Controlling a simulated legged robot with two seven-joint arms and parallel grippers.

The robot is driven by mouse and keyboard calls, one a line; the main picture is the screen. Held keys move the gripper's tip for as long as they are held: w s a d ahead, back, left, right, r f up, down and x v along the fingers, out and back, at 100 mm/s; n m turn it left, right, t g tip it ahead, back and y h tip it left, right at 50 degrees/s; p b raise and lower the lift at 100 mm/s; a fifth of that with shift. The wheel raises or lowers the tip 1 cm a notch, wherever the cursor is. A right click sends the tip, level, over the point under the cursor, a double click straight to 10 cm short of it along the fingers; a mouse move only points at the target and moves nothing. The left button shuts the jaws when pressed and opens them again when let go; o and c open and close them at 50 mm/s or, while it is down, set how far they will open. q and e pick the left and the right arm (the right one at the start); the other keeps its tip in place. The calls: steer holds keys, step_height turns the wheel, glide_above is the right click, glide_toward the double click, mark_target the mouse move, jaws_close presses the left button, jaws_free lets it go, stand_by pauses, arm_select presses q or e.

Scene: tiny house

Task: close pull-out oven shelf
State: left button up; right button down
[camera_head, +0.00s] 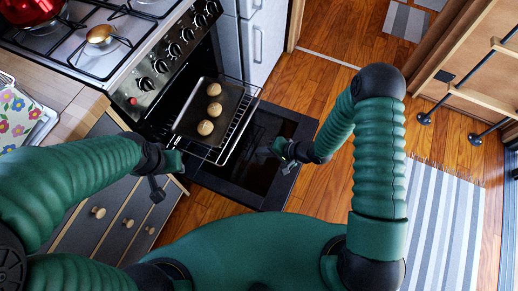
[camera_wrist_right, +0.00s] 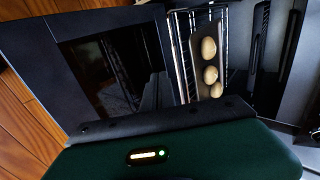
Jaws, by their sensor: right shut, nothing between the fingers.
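The oven (camera_head: 152,80) stands open, with its dark door (camera_head: 262,160) folded down flat. A wire oven shelf (camera_head: 236,136) is pulled out above the door. A dark tray (camera_head: 192,108) with three round buns (camera_head: 205,127) rests on it. The tray also shows in the right wrist view (camera_wrist_right: 198,72). My right gripper (camera_head: 268,152) is shut and empty over the door, to the right of the shelf's front end and apart from it. My left gripper (camera_head: 165,182) hangs left of the door by the drawers; its fingers are too small and dark to read.
A stovetop (camera_head: 75,35) with a red pot (camera_head: 30,10) and a copper-coloured pan (camera_head: 101,36) is at upper left. Drawers (camera_head: 95,218) stand below the counter (camera_head: 45,80). Wooden floor (camera_head: 300,85) is free right of the door; a striped rug (camera_head: 440,230) lies further right.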

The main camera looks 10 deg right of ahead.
steer(key=w+a+f+b, duration=0.3)
steer(key=w+a+f, duration=0.2)
steer(key=a, duration=0.3)
steer(key=shift+b, duration=0.35)
